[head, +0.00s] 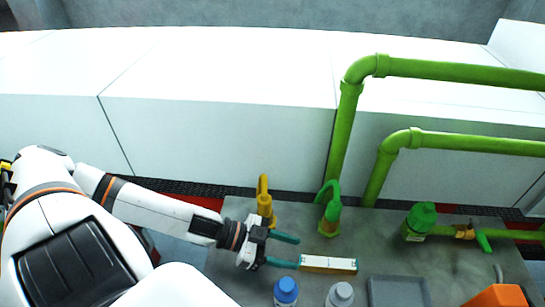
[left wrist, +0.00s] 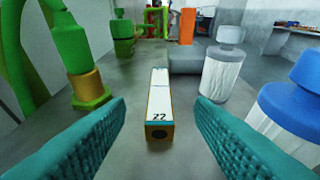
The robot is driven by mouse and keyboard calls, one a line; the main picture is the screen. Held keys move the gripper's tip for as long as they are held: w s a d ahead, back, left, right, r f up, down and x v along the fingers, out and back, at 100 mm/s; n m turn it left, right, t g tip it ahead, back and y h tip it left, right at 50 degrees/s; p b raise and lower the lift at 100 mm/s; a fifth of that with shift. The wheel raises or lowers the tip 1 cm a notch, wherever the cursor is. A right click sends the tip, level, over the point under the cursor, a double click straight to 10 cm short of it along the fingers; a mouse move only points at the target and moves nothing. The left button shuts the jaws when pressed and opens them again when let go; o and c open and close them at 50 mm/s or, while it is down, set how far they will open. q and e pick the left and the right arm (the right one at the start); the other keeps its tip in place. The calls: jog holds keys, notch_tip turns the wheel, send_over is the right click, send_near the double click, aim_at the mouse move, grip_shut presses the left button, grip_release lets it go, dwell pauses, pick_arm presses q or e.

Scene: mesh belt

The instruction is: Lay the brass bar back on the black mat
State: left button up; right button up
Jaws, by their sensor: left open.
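The brass bar (head: 328,265) is a long block with a white top face and brass-coloured sides. It lies on the grey surface in the head view, just right of my left gripper (head: 285,252). In the left wrist view the bar (left wrist: 159,98) points away from me, with a dark number on its white top and a dark round spot on its near end. My left gripper's teal fingers are spread, one on each side of the bar's near end, with gaps showing. I cannot make out a black mat for certain. My right gripper is out of view.
A grey block or tray (head: 398,292) stands right of the bar. A blue-capped bottle (head: 286,291) and a grey-capped bottle (head: 340,294) stand nearer. Green pipes (head: 343,130), a yellow fitting (head: 264,200) and a green valve (head: 420,220) stand behind. An orange object (head: 497,296) is at the right.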

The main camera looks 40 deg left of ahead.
pick_arm(q)
jog(key=shift+o, duration=0.4)
jog(key=shift+p+v, duration=0.5)
jog(key=shift+v, duration=1.25)
